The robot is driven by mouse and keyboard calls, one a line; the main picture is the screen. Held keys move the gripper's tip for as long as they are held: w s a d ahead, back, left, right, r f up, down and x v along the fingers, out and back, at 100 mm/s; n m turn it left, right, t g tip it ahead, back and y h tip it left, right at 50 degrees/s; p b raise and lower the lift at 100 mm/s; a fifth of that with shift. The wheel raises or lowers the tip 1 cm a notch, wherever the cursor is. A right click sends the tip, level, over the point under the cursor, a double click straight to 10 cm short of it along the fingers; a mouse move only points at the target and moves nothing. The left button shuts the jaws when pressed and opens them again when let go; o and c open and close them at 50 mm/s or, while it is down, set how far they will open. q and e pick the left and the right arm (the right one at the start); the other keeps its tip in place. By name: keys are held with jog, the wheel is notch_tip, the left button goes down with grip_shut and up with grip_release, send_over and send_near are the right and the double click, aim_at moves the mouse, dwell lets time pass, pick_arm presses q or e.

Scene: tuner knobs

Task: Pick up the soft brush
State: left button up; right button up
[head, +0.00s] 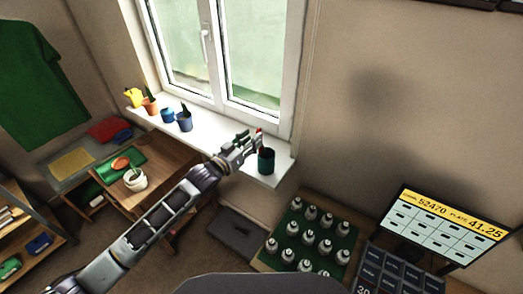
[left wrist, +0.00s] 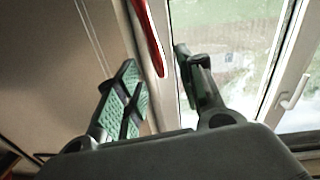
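A dark green cup (head: 266,161) stands on the right end of the white windowsill. A thin red item (head: 259,133), perhaps the soft brush, rises from it; its bristles cannot be made out. My left gripper (head: 252,144) is at the cup's upper left, close to the red item. In the left wrist view, my left gripper (left wrist: 158,82) has its two fingers spread apart. A long red handle (left wrist: 149,38) shows beyond and between them, with no visible grip on it. The cup is not seen in that view. My right gripper is not in view.
The window (head: 215,50) is close behind. A green tray (head: 335,240) of several bottles stands below right.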

pick_arm(q)
jog(key=shift+f+p+x, duration=0.15)
jog(key=shift+p+x, duration=0.15)
jog(key=shift+x, duration=1)
jog(key=shift+f+p+x, duration=0.2)
jog(key=shift+p+x, duration=0.05)
jog(key=shift+x, duration=1.05)
grip_shut()
